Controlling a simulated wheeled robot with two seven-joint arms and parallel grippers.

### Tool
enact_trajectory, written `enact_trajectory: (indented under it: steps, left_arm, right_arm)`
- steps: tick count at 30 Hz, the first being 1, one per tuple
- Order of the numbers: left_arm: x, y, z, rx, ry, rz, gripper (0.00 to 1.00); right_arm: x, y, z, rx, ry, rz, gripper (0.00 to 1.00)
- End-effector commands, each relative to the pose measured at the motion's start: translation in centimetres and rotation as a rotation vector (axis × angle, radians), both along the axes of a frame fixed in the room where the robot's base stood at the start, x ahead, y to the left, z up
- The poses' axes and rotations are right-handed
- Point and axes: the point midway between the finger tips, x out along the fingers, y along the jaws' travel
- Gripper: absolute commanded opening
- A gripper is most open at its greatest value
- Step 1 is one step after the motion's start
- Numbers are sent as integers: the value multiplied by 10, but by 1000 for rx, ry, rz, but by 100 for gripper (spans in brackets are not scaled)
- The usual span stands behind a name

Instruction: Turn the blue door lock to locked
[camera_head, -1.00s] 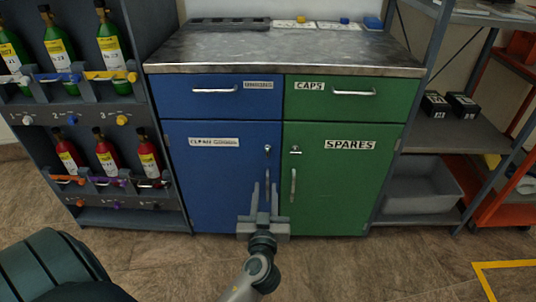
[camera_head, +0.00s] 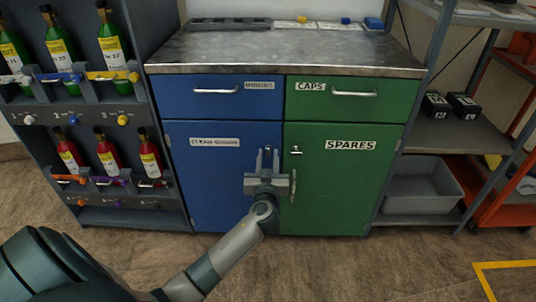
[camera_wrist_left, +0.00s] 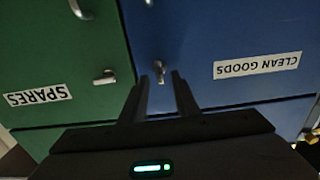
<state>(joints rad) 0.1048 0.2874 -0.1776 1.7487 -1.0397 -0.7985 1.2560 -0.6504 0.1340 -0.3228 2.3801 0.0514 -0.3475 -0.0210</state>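The blue cabinet door (camera_head: 215,180) is shut and carries a "CLEAN GOODS" label. Its small metal lock (camera_wrist_left: 158,69) shows between my left gripper's fingers in the left wrist view, its lever roughly in line with the fingers. In the head view the lock is mostly hidden by the fingers. My left gripper (camera_head: 267,153) is open in front of the door's upper right corner, with a finger on either side of the lock; it also shows in the left wrist view (camera_wrist_left: 159,77). Contact cannot be told. My right gripper is out of view.
The green "SPARES" door (camera_head: 345,185) adjoins on the right, with its own lock (camera_head: 296,151) and handle (camera_head: 293,185) close to my gripper. Drawers are above. A bottle rack (camera_head: 90,110) stands left and a shelf unit (camera_head: 455,135) right.

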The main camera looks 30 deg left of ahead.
Motion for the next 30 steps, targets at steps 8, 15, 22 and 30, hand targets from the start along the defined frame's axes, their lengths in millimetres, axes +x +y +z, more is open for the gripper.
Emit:
enact_trajectory:
  steps: [8,15,22,30]
  left_arm:
    - [13,8,0,0,0,1,28]
    - [13,8,0,-1,-1,1,28]
    - [13,8,0,-1,-1,1,0]
    - [13,8,0,12,7,1,0]
  right_arm:
    - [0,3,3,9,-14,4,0]
    - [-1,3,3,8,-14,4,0]
    - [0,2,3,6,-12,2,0]
    - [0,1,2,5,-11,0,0]
